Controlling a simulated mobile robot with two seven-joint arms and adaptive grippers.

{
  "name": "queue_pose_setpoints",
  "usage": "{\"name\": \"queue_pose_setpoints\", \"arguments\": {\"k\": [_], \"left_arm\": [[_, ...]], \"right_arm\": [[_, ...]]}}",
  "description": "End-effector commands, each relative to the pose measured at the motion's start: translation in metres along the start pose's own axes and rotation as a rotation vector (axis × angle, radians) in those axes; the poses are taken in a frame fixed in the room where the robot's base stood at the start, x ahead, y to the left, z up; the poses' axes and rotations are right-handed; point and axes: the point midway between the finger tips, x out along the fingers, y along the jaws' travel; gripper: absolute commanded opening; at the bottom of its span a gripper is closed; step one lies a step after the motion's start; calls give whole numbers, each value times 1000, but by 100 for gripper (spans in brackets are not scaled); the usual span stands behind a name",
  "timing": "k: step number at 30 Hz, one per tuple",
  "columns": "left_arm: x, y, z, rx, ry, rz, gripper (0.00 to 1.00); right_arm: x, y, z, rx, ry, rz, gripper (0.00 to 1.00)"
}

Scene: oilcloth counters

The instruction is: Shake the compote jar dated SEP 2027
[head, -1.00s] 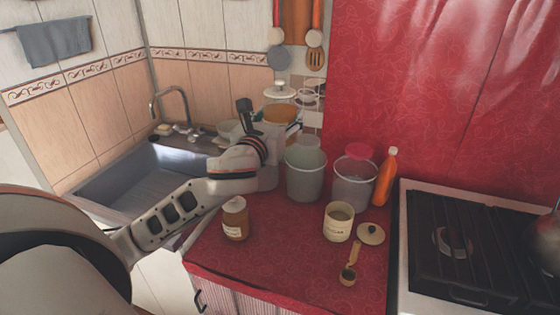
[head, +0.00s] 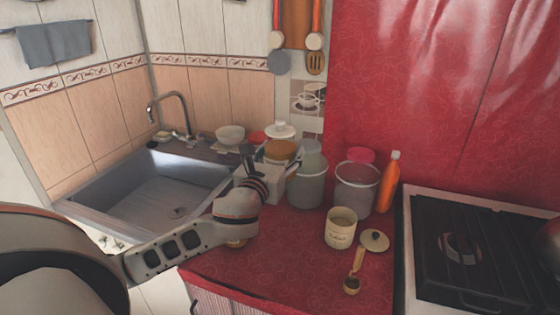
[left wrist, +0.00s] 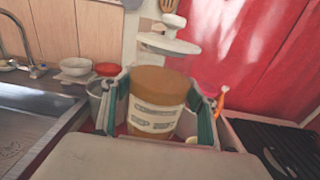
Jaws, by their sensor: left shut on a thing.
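My left gripper (head: 277,165) is shut on an amber compote jar (head: 284,149), held upright above the back of the red counter. In the left wrist view the jar (left wrist: 157,100) sits between the two fingers, with its pale label facing the camera. The lower label line seems to begin with SEP; the rest is too blurred to read. A white knobbed lid (left wrist: 168,42) shows above the amber part. My right gripper is out of view.
The sink (head: 160,205) is left, the stove (head: 465,245) right.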

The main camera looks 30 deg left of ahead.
Motion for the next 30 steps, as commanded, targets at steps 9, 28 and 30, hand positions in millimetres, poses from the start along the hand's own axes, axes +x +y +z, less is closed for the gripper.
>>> {"name": "queue_pose_setpoints", "arguments": {"k": [9,28,30], "left_arm": [[0,1,54,1,-6,2,12],[0,1,100,0,-5,2,12],[0,1,87,2,-3,2,12]], "right_arm": [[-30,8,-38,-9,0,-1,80],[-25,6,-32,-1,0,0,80],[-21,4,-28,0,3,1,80]]}}
